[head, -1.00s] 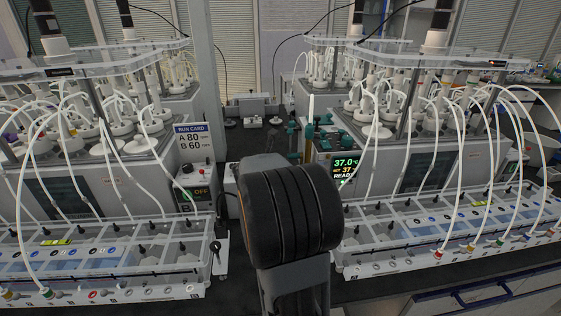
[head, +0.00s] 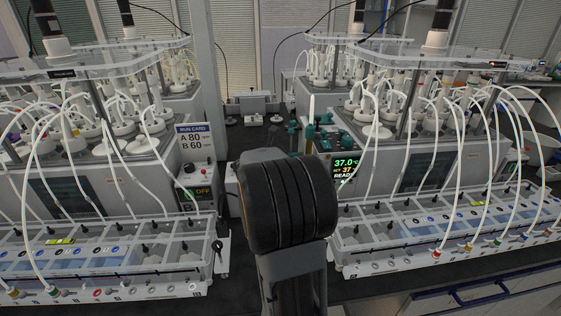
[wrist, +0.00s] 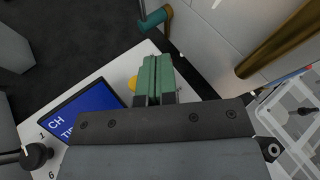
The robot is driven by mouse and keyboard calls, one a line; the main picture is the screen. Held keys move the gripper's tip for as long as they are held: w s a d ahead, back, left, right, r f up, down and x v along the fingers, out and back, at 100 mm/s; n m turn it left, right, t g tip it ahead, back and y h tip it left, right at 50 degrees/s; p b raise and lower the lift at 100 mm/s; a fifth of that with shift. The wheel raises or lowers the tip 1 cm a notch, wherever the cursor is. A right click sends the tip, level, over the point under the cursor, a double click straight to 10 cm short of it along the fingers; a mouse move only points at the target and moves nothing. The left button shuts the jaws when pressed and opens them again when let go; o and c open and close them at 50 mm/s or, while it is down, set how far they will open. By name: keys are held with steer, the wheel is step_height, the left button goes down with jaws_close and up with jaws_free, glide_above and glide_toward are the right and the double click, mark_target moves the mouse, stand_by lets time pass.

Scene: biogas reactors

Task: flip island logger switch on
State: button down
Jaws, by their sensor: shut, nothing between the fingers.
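In the wrist view my gripper (wrist: 158,78) has its two green fingers pressed together, with nothing held. It is over a white panel (wrist: 103,108) with a blue screen (wrist: 88,112) showing part of the text "CH". This looks like the logger. A yellow round part (wrist: 132,84) shows just left of the fingers, partly covered by them. A black knob (wrist: 36,155) with printed numbers sits at the panel's lower left. I cannot clearly make out the switch or tell whether the fingers touch anything. In the head view my arm hides the gripper and the panel.
In the wrist view a teal handle (wrist: 154,20) is beyond the fingertips, and a brown post (wrist: 285,40) stands at upper right. In the head view, reactor trays (head: 100,255) flank my arm, with a run card (head: 194,142) and a 37.0° display (head: 346,170) nearby.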

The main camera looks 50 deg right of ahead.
steer(key=shift+w+d+r, duration=0.15)
steer(key=shift+w+d, duration=0.2)
steer(key=shift+r, duration=0.2)
stand_by(0.4)
steer(key=shift+r+p, duration=0.65)
steer(key=shift+p, duration=0.05)
steer(key=v, duration=1.4)
steer(key=shift+f, duration=0.1)
steer(key=shift+w, duration=0.1)
